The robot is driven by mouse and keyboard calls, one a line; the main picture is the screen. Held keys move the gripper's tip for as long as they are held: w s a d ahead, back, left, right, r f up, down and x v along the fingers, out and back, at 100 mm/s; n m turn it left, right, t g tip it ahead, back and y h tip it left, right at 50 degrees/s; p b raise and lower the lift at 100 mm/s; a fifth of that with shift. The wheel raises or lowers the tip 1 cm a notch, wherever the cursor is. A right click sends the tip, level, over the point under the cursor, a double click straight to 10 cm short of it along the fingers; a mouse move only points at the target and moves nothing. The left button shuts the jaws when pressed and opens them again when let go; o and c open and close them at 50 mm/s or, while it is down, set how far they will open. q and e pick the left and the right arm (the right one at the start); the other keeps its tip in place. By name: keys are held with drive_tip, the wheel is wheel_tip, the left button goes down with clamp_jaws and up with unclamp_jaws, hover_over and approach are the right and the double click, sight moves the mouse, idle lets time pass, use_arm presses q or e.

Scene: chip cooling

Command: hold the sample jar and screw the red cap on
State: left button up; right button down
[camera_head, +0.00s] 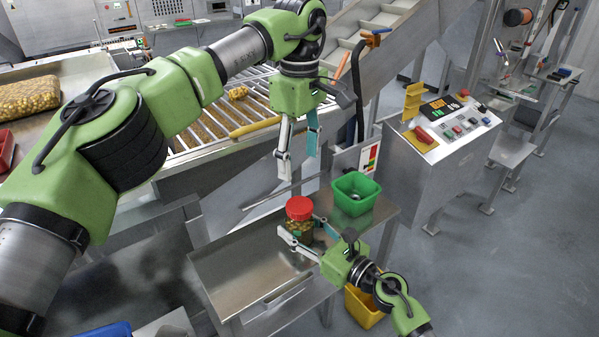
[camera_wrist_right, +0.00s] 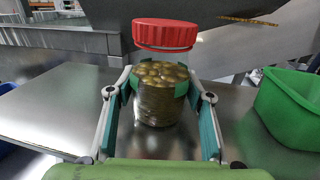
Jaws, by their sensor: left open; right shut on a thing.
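The sample jar (camera_head: 299,230) is clear, filled with yellowish-green pieces, and stands upright on the steel table. It also shows in the right wrist view (camera_wrist_right: 157,108). The red cap (camera_head: 299,208) is directly over the jar's top. In the right wrist view the red cap (camera_wrist_right: 165,34) appears above the jar's contents with a strip between; I cannot tell whether it touches the rim. My right gripper (camera_head: 300,237) is shut on the jar, its fingers on both sides. My left gripper (camera_head: 298,158) points down above the cap, open, empty and apart from it.
A green bin (camera_head: 356,194) stands on the table to the right of the jar; small things lie inside. The steel table (camera_head: 235,275) is clear to the left. A yellow bin (camera_head: 363,308) is lower, below the table. A slatted conveyor (camera_head: 205,140) and a control console (camera_head: 425,185) stand behind.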

idle(0.3)
drive_tip(key=c, duration=1)
unclamp_jaws()
drive_tip(key=shift+o, duration=0.2)
drive_tip(key=v, duration=1.2)
